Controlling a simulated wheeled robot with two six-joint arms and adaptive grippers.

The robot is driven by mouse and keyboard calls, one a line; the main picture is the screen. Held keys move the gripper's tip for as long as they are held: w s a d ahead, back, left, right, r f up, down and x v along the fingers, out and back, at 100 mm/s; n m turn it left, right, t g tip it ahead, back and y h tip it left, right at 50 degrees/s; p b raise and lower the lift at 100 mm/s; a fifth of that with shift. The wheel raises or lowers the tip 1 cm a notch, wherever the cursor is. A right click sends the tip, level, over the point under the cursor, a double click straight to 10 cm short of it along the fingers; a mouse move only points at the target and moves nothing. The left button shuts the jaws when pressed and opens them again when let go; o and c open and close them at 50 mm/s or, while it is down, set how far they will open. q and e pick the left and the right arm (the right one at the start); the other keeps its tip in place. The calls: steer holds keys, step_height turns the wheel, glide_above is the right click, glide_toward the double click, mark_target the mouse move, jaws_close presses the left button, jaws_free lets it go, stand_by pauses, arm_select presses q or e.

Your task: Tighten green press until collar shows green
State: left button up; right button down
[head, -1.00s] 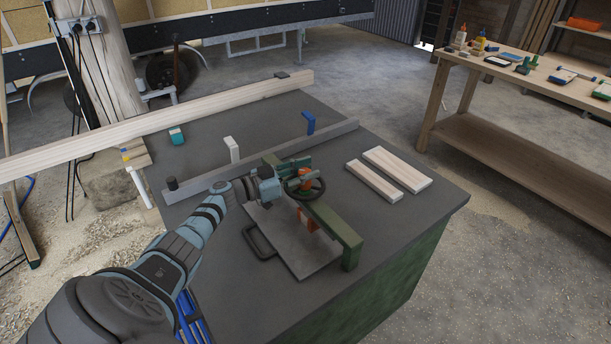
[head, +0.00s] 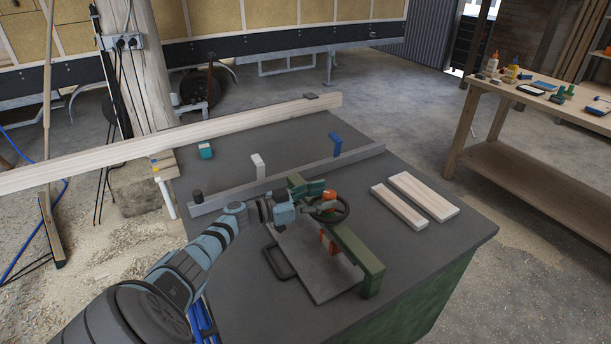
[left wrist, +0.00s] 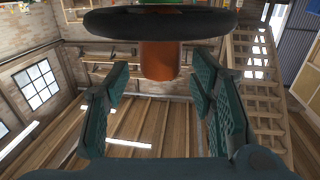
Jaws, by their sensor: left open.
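The green press (head: 358,250) stands on the dark bench top, a green beam over a grey plate (head: 318,262) with an orange part (head: 328,241) below the beam. Its dark handwheel (head: 343,211) is on top, beside an orange piece (head: 329,195). My left gripper (head: 318,190) is open at the wheel. In the left wrist view the wheel's dark rim (left wrist: 160,24) crosses the top, and an orange cylinder (left wrist: 160,60) appears between the spread green-padded fingers (left wrist: 160,85). I cannot make out a green collar. My right gripper is not in view.
Two pale boards (head: 424,196) lie right of the press. A long timber (head: 230,122) lies at the back. A wooden workbench (head: 545,155) with tools stands at the right.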

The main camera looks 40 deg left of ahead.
arm_select(q)
steer(key=v, duration=0.9)
steer(key=shift+s, duration=0.3)
steer(key=shift+a, duration=0.15)
steer(key=shift+f, duration=0.1)
